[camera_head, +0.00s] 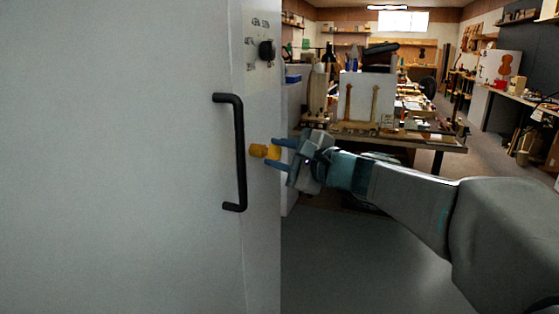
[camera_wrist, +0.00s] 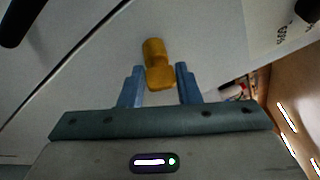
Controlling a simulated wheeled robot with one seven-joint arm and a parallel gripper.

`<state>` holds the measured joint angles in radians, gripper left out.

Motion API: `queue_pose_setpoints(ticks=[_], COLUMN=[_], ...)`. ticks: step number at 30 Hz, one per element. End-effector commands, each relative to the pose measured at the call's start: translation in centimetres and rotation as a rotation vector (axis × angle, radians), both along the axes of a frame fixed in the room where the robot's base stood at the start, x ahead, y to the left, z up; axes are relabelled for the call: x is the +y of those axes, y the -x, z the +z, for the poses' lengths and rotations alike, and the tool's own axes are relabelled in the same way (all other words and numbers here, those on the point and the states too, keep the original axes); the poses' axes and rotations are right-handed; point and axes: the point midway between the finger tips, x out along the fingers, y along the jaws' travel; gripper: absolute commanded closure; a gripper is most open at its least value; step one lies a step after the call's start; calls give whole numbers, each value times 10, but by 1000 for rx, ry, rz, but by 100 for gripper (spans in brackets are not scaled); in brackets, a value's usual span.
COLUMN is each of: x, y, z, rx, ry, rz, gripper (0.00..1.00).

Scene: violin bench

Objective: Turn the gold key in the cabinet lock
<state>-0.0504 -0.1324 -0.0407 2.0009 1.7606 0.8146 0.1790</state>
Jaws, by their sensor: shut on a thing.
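The gold key (camera_head: 257,150) sits at the right edge of the pale grey cabinet (camera_head: 120,200), beside its black handle. In the wrist view the key (camera_wrist: 154,52) shows as a gold cylinder with a wider, flatter near end. My gripper (camera_head: 272,152) reaches in from the right, its blue fingers on both sides of the key's near end. In the wrist view my gripper (camera_wrist: 160,69) is shut on that end, though a slim gap seems to show at the right finger. The keyhole itself is hidden behind the key.
The black bar handle (camera_head: 240,150) stands out from the cabinet just left of the key. A cluttered workbench (camera_head: 400,137) stands behind my arm. The floor below my arm is clear.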

Motion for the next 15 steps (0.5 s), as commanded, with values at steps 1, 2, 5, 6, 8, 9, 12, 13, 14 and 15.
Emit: queue_pose_setpoints(ticks=[1,2,5,6,8,9,12,13,14,15], x=[-1,-1,-1,-1,-1,-1,-1,-1,-1,-1], y=[0,0,0,0,0,0,0,0,0,0], z=[-1,-1,-1,-1,-1,-1,-1,-1,-1,-1], rx=[-11,-14,-28,-34,-42,-47,-62,-66,-71,-77], ry=[1,3,7,8,12,13,19,20,22,24], rz=[-3,-4,-3,-4,-4,-4,-4,-4,-3,-3], gripper=[88,88,88,88,88,88,88,88,88,88])
